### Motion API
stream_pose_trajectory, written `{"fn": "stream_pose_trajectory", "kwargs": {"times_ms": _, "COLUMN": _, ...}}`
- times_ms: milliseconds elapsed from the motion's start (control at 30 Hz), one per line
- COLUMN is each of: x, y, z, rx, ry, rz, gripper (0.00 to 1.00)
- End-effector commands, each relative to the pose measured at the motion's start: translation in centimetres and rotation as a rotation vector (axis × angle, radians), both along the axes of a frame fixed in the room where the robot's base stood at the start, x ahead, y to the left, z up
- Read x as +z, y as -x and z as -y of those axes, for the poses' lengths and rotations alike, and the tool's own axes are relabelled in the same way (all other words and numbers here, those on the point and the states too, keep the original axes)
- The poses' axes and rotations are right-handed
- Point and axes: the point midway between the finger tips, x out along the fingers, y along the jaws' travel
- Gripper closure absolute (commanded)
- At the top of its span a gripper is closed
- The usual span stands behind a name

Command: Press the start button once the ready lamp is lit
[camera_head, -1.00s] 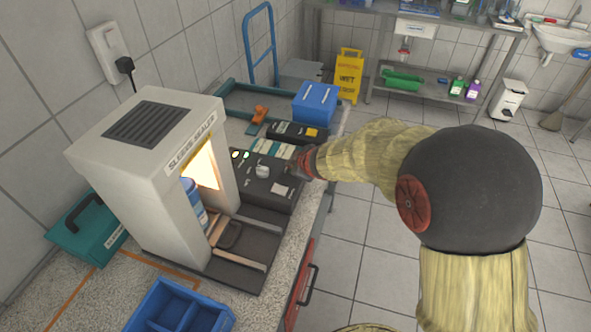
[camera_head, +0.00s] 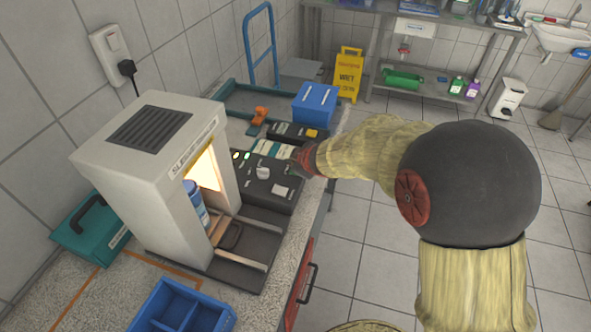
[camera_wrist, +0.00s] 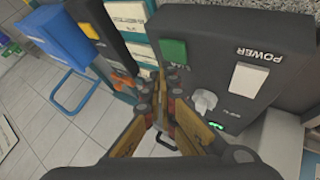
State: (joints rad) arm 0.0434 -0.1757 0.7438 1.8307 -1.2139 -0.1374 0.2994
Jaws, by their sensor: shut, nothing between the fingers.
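The sealer's black control panel (camera_head: 258,193) sits on the bench beside the white housing. Two small lamps glow on it, one yellowish (camera_head: 236,155) and one green (camera_head: 247,155); their labels are unreadable. In the wrist view the panel carries a green button (camera_wrist: 174,52), a white switch (camera_wrist: 247,80) under the word POWER, a pale knob (camera_wrist: 205,100) and a glowing green lamp (camera_wrist: 217,125). The green button's label is partly hidden, so I cannot confirm it is start. My gripper (camera_wrist: 159,92) is shut and empty, its tips close to the green button; contact cannot be told.
The white sealer housing (camera_head: 140,150) holds a blue container (camera_head: 196,200) in its lit opening. A blue box (camera_head: 316,100), an orange-handled tool (camera_head: 260,115) and a black device (camera_head: 298,133) lie beyond the panel. A blue divided tray (camera_head: 182,306) is in front.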

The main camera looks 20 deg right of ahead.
Motion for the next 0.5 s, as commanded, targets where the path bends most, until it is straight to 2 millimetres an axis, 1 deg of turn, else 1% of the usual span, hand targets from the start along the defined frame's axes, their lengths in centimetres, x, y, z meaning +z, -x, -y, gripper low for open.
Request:
{"fn": "stream_pose_trajectory", "kwargs": {"times_ms": 33, "x": 0.7, "y": 0.0, "z": 0.0, "rx": 0.000, "ry": 0.000, "rz": 0.001, "gripper": 1.00}}
{"fn": "stream_pose_trajectory", "kwargs": {"times_ms": 200, "x": 2.3, "y": 0.0, "z": 0.0, "rx": 0.000, "ry": 0.000, "rz": 0.001, "gripper": 1.00}}
{"fn": "stream_pose_trajectory", "kwargs": {"times_ms": 500, "x": 4.7, "y": 0.0, "z": 0.0, "rx": 0.000, "ry": 0.000, "rz": 0.000, "gripper": 1.00}}
